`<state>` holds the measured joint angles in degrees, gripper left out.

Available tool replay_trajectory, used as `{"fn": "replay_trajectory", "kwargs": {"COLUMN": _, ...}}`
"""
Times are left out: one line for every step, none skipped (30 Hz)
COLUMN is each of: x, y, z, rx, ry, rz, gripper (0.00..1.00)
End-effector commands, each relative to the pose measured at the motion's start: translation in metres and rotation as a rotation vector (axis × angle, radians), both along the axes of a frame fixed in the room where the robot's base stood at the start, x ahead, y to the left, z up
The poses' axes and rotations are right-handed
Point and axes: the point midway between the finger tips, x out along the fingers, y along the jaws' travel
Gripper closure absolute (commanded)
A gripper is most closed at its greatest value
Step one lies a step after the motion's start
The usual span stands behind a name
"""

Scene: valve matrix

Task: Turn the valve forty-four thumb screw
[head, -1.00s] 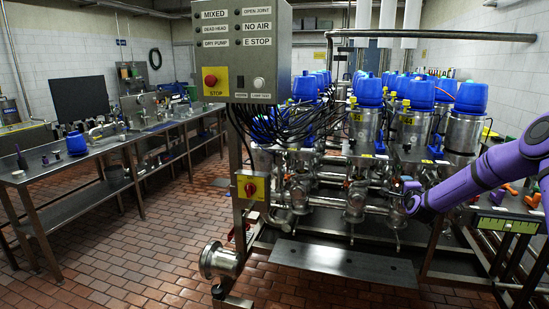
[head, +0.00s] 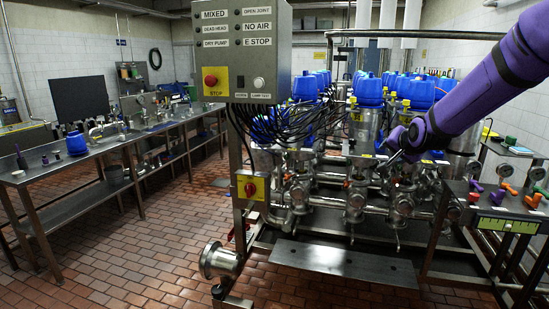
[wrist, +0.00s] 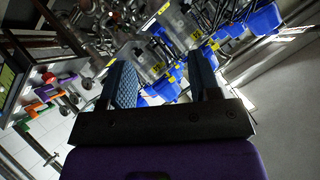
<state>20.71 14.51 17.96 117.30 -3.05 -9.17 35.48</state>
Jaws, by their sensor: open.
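My gripper (head: 392,158) is in front of the right part of the valve matrix, beside the steel valve bodies. In the wrist view its two fingers (wrist: 163,75) are spread apart with nothing between them. Valve forty-four stands under a blue cap (head: 420,93); my purple arm and gripper now cover its number label. Its thumb screw cannot be made out. The wrist view is tilted and shows several steel valve bodies (wrist: 125,50) with yellow labels and blue caps (wrist: 265,20) beyond the fingers.
A grey control box (head: 258,50) on a post stands left of the matrix. A steel step plate (head: 345,263) lies in front. A bench with coloured handles (head: 500,200) is at the right. Steel tables (head: 100,150) line the left. The brick floor between is clear.

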Motion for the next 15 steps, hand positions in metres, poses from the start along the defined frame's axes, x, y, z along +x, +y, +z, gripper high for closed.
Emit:
{"fn": "replay_trajectory", "kwargs": {"x": -0.017, "y": 0.007, "z": 0.013, "rx": -0.037, "ry": 0.019, "rz": 0.018, "gripper": 0.43}}
{"fn": "replay_trajectory", "kwargs": {"x": -0.027, "y": 0.009, "z": 0.018, "rx": -0.059, "ry": 0.035, "rz": 0.030, "gripper": 0.43}}
{"fn": "replay_trajectory", "kwargs": {"x": -0.040, "y": 0.013, "z": 0.025, "rx": -0.085, "ry": 0.056, "rz": 0.043, "gripper": 0.43}}
{"fn": "replay_trajectory", "kwargs": {"x": -0.050, "y": 0.016, "z": 0.029, "rx": -0.106, "ry": 0.071, "rz": 0.054, "gripper": 0.43}}
{"fn": "replay_trajectory", "kwargs": {"x": -0.060, "y": 0.018, "z": 0.034, "rx": -0.125, "ry": 0.088, "rz": 0.064, "gripper": 0.43}}
{"fn": "replay_trajectory", "kwargs": {"x": -0.075, "y": 0.021, "z": 0.040, "rx": -0.150, "ry": 0.107, "rz": 0.077, "gripper": 0.43}}
{"fn": "replay_trajectory", "kwargs": {"x": -0.085, "y": 0.023, "z": 0.044, "rx": -0.169, "ry": 0.123, "rz": 0.087, "gripper": 0.43}}
{"fn": "replay_trajectory", "kwargs": {"x": -0.096, "y": 0.025, "z": 0.047, "rx": -0.186, "ry": 0.140, "rz": 0.097, "gripper": 0.43}}
{"fn": "replay_trajectory", "kwargs": {"x": -0.110, "y": 0.027, "z": 0.053, "rx": -0.209, "ry": 0.158, "rz": 0.111, "gripper": 0.43}}
{"fn": "replay_trajectory", "kwargs": {"x": -0.122, "y": 0.029, "z": 0.056, "rx": -0.225, "ry": 0.175, "rz": 0.120, "gripper": 0.43}}
{"fn": "replay_trajectory", "kwargs": {"x": -0.133, "y": 0.031, "z": 0.059, "rx": -0.240, "ry": 0.190, "rz": 0.131, "gripper": 0.43}}
{"fn": "replay_trajectory", "kwargs": {"x": -0.148, "y": 0.033, "z": 0.063, "rx": -0.260, "ry": 0.209, "rz": 0.144, "gripper": 0.43}}
{"fn": "replay_trajectory", "kwargs": {"x": -0.160, "y": 0.033, "z": 0.066, "rx": -0.274, "ry": 0.224, "rz": 0.154, "gripper": 0.43}}
{"fn": "replay_trajectory", "kwargs": {"x": -0.171, "y": 0.035, "z": 0.068, "rx": -0.288, "ry": 0.238, "rz": 0.164, "gripper": 0.43}}
{"fn": "replay_trajectory", "kwargs": {"x": -0.187, "y": 0.037, "z": 0.071, "rx": -0.304, "ry": 0.257, "rz": 0.179, "gripper": 0.43}}
